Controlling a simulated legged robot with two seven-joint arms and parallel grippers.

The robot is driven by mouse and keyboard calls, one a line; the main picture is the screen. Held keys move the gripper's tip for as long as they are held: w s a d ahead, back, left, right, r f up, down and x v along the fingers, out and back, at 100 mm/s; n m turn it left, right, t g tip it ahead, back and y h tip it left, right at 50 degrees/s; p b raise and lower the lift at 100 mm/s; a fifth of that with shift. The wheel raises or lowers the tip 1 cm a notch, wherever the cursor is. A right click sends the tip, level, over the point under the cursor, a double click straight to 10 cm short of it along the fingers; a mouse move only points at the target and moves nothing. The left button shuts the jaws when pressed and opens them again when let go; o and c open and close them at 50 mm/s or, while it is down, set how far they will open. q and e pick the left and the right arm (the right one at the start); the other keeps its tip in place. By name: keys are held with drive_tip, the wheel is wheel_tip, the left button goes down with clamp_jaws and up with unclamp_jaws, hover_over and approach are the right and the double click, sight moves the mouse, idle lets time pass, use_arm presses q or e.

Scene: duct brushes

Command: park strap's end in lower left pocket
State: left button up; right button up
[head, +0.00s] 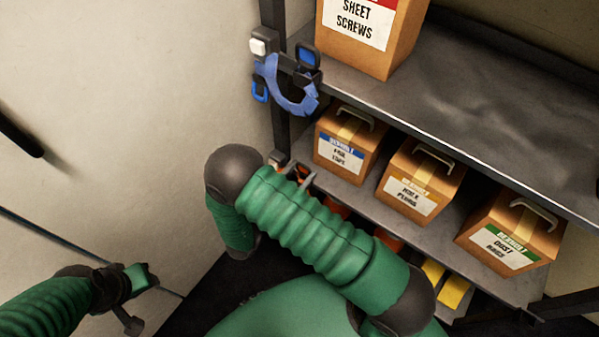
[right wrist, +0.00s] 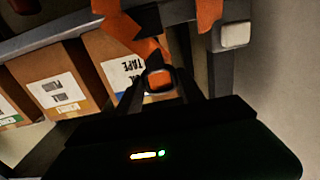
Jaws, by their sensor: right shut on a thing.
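In the right wrist view an orange strap (right wrist: 122,27) hangs in folds from the top edge, and its orange-rimmed end piece (right wrist: 158,78) sits between the dark fingers of my right gripper (right wrist: 163,84), which is shut on it. A pale block (right wrist: 235,34), maybe part of a pocket, is on the post beside the shelf, apart from the strap's end. In the head view my right arm hides most of the lower strap area; only small orange bits show by the post. My left gripper (head: 136,298) is at the lower left, away from the shelf; its jaws are unclear.
A blue strap (head: 293,96) hangs on the upper post beside a white block (head: 258,46) and a blue-rimmed block (head: 308,56). Several labelled boxes, such as the fish tape box (head: 349,145), stand on the lower shelf. The wall side at the left is free.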

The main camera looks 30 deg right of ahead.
drive_tip(key=shift+f+b, duration=0.8)
drive_tip(key=shift+f, duration=0.6)
idle(0.4)
drive_tip(key=o, duration=1.4)
